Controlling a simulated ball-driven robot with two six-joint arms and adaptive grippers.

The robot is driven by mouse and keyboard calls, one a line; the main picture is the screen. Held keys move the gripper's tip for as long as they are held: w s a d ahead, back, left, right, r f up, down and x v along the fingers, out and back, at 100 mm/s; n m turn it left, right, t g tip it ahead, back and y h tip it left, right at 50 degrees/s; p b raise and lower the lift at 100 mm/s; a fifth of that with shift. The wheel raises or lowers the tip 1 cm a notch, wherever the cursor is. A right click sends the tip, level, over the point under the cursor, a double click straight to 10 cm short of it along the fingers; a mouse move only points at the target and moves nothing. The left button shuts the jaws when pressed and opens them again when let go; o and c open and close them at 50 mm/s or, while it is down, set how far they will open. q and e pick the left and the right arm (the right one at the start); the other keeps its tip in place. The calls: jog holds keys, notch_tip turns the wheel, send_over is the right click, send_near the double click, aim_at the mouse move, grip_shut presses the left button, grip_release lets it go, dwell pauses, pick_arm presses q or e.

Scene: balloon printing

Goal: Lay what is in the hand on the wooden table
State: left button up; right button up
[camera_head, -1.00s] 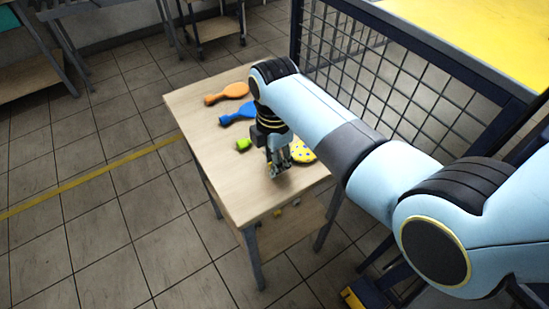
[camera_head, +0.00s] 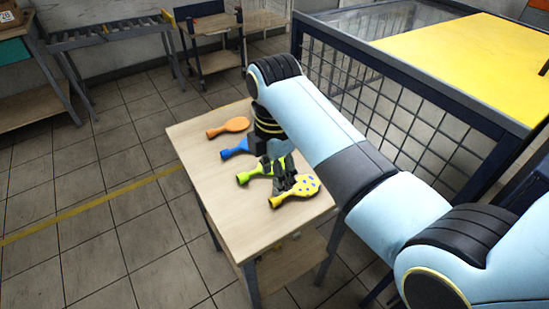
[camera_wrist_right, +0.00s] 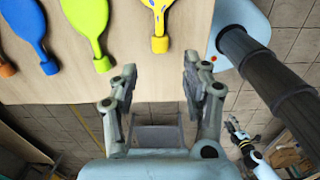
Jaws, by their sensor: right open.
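A yellow balloon with blue dots (camera_head: 306,186) lies flat on the wooden table (camera_head: 240,225), its neck toward the lower left. In the right wrist view its yellow neck end (camera_wrist_right: 160,43) shows beyond my fingers, apart from them, and its top is cut off. My right gripper (camera_head: 283,183) is open and empty; in the head view it overlaps the gap between the dotted balloon and a green balloon (camera_head: 247,176). In the right wrist view the open jaws (camera_wrist_right: 158,78) have nothing between them.
An orange balloon (camera_head: 236,124) and a blue balloon (camera_head: 231,150) also lie on the table; my arm partly hides the blue one. A dark mesh fence (camera_head: 400,130) stands close on the right. The table's near-left part is bare.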

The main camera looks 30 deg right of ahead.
jog(key=shift+r, duration=2.35)
